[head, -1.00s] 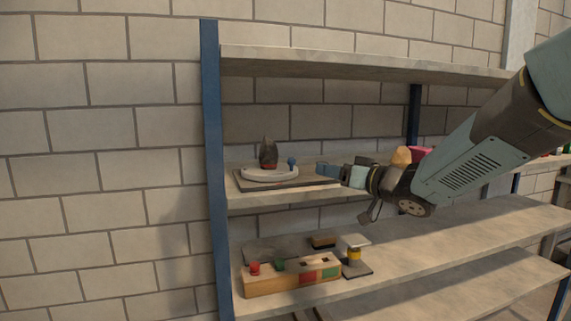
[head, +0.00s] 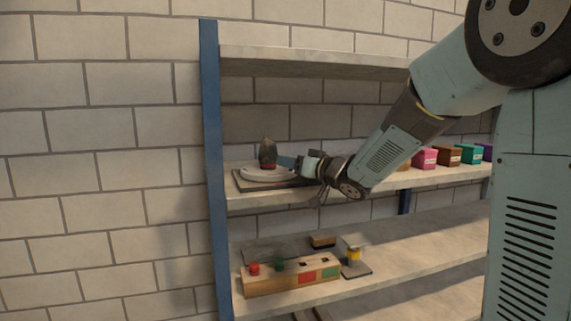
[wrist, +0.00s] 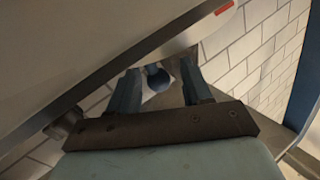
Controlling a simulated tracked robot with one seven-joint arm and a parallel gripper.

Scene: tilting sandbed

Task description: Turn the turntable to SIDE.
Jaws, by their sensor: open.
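The turntable (head: 262,176) is a pale round disc on a dark square board on the middle shelf, with a dark upright object (head: 268,153) standing on it. Its pale rim also shows in the wrist view (wrist: 190,38), with a red mark (wrist: 223,8) on it. A round blue knob (wrist: 158,78) appears between my fingers in the wrist view; in the head view my fingers hide it. My gripper (head: 285,161) is open at the right side of the disc; its fingers also show in the wrist view (wrist: 160,74). I cannot tell whether they touch the knob. No SIDE label is readable.
A blue shelf post (head: 210,170) stands left of the turntable. Several coloured boxes (head: 425,158) sit right on the same shelf. Below are a wooden block with coloured parts (head: 290,280) and a small stand with a yellow part (head: 353,255). An upper shelf (head: 330,65) lies overhead.

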